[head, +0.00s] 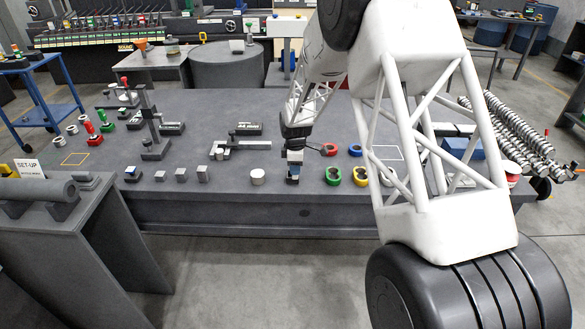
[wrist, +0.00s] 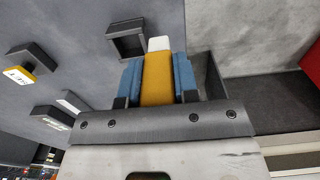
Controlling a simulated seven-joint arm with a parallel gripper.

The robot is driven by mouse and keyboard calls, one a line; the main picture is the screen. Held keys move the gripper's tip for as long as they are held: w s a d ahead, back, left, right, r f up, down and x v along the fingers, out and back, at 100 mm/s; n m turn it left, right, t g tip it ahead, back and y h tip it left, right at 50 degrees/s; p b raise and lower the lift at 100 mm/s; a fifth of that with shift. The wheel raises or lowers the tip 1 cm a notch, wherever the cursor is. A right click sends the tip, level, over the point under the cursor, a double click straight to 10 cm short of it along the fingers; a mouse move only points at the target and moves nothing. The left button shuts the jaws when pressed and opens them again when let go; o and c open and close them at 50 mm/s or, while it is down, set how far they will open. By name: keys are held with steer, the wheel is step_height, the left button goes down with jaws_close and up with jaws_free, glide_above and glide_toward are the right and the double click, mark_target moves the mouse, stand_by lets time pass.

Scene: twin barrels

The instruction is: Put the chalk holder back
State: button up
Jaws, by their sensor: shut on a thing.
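The chalk holder (wrist: 157,80) is a yellow-orange bar with a white tip, seen in the wrist view. My gripper (wrist: 158,70) is shut on it, with one blue finger on each side. In the head view my gripper (head: 294,167) points down near the front edge of the grey table, over a small dark block (head: 292,180). The yellow body cannot be made out there. The wrist view shows a dark open-topped square box (wrist: 126,41) just left of the white tip. A grey walled shape (wrist: 212,76) stands behind the right finger, partly hidden. Whether the holder touches either is unclear.
On the table (head: 225,208), a white cylinder (head: 257,177) and several grey cubes (head: 203,174) stand left of my gripper. A dark bracket assembly (head: 240,148) is behind left.

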steer(key=shift+w+a+f, duration=0.1)
steer(key=shift+w+a, duration=0.05)
steer(key=shift+w, duration=0.6)
steer(key=shift+w+a+f, duration=0.1)
steer(key=shift+w+a, duration=0.1)
steer(key=shift+w, duration=0.5)
steer(key=shift+w+a+f, duration=0.1)
steer(key=shift+w+a, duration=0.05)
steer(key=shift+w, duration=0.6)
steer(key=shift+f, duration=1.7)
steer(key=shift+f, duration=0.15)
steer(key=o, duration=0.9)
steer(key=shift+r, duration=0.2)
step_height(320, 180, up, 12)
